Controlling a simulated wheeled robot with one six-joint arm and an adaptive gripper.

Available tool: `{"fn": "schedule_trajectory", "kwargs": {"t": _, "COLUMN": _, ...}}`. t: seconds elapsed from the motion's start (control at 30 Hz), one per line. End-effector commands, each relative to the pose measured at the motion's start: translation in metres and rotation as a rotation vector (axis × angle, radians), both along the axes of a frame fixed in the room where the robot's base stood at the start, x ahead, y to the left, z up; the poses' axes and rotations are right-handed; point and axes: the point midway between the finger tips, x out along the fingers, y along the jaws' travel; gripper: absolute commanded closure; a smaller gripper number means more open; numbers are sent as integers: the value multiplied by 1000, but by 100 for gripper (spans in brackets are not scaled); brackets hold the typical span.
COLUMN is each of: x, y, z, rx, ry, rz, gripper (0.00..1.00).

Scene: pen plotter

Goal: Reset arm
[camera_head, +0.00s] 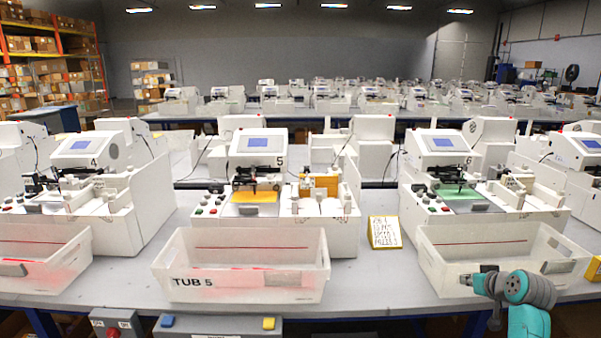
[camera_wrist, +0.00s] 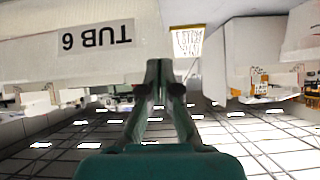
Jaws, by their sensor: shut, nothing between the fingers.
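My gripper (camera_head: 468,279) is shut and empty, at the lower right in the head view, in front of the right-hand white tub (camera_head: 450,258). Its teal arm comes up from the bottom edge. In the wrist view the two fingers (camera_wrist: 160,72) meet at their tips with nothing between them. That view is upside down; a tub wall labelled TUB 6 (camera_wrist: 95,38) fills the upper left. Whether the gripper touches the tub I cannot tell.
Tub 5 (camera_head: 190,282) stands left of the gripper on the grey table. A yellow-framed note (camera_head: 385,232) stands between the tubs and also shows in the wrist view (camera_wrist: 187,43). White plotter machines (camera_head: 270,185) stand behind. Control boxes (camera_head: 222,327) sit at the front edge.

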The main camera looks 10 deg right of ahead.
Motion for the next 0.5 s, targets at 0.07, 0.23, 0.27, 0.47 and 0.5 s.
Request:
{"fn": "schedule_trajectory", "kwargs": {"t": 0.07, "x": -5, "y": 27, "z": -34, "rx": 5, "ry": -4, "rz": -2, "gripper": 100}}
{"fn": "schedule_trajectory", "kwargs": {"t": 0.23, "x": -21, "y": 80, "z": -89, "rx": 6, "ry": -29, "rz": -13, "gripper": 100}}
{"fn": "schedule_trajectory", "kwargs": {"t": 0.27, "x": -24, "y": 89, "z": -98, "rx": 6, "ry": -33, "rz": -14, "gripper": 100}}
{"fn": "schedule_trajectory", "kwargs": {"t": 0.47, "x": -58, "y": 150, "z": -150, "rx": 0, "ry": -59, "rz": -19, "gripper": 100}}
{"fn": "schedule_trajectory", "kwargs": {"t": 0.5, "x": -66, "y": 162, "z": -159, "rx": 0, "ry": -64, "rz": -19, "gripper": 100}}
